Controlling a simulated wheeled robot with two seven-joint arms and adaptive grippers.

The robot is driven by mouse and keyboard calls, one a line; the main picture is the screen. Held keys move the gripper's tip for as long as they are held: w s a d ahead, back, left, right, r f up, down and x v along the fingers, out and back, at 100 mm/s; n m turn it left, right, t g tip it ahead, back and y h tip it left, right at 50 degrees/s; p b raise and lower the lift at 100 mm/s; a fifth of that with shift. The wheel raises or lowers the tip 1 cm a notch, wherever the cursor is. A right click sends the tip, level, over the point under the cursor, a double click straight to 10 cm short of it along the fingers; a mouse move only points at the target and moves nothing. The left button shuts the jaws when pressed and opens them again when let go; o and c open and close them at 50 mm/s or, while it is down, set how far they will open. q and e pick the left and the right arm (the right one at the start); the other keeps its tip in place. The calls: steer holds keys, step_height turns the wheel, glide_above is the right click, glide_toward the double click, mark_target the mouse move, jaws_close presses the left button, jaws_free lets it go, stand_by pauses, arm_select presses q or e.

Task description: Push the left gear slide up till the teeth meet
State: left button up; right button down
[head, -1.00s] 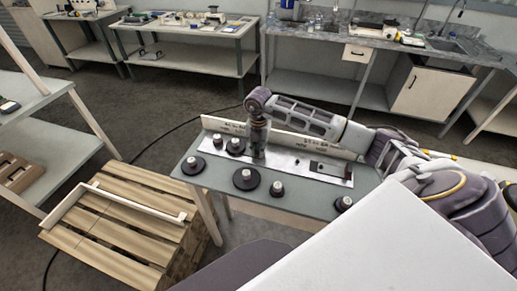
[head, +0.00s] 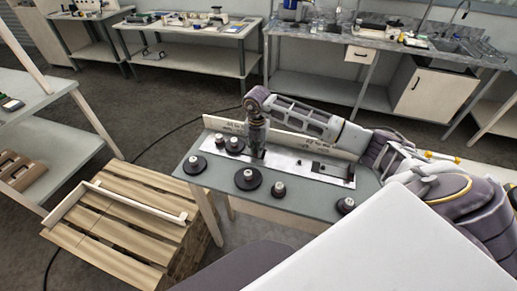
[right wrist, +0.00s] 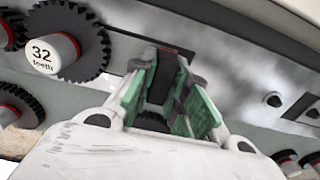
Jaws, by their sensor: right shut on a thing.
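A bright metal plate (head: 292,163) lies on a grey-green bench (head: 225,190), with dark slots cut in it. My right gripper (head: 257,151) points down over the plate's left part. In the right wrist view its green-padded fingers (right wrist: 170,98) are closed in on a dark piece (right wrist: 156,92), apparently the left slide's grip; the fingers hide most of it. A dark gear (right wrist: 70,42) marked "32 teeth" sits left of the fingers, with another dark gear (right wrist: 10,30) at the picture's left edge. Whether any teeth meet is too unclear to tell. My left gripper is not seen.
Loose dark gears stand on the bench front, including a large one (head: 248,180), a small one (head: 279,190) and one at the right (head: 346,205). A pale lettered board (head: 300,143) stands behind the plate. A wooden pallet (head: 120,225) is on the floor at left.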

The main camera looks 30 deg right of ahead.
steer(key=shift+w+a, duration=0.3)
steer(key=shift+w, duration=0.1)
stand_by(0.4)
steer(key=c, duration=1.3)
jaws_free()
steer(key=shift+r, duration=0.1)
steer(key=shift+r, duration=5.95)
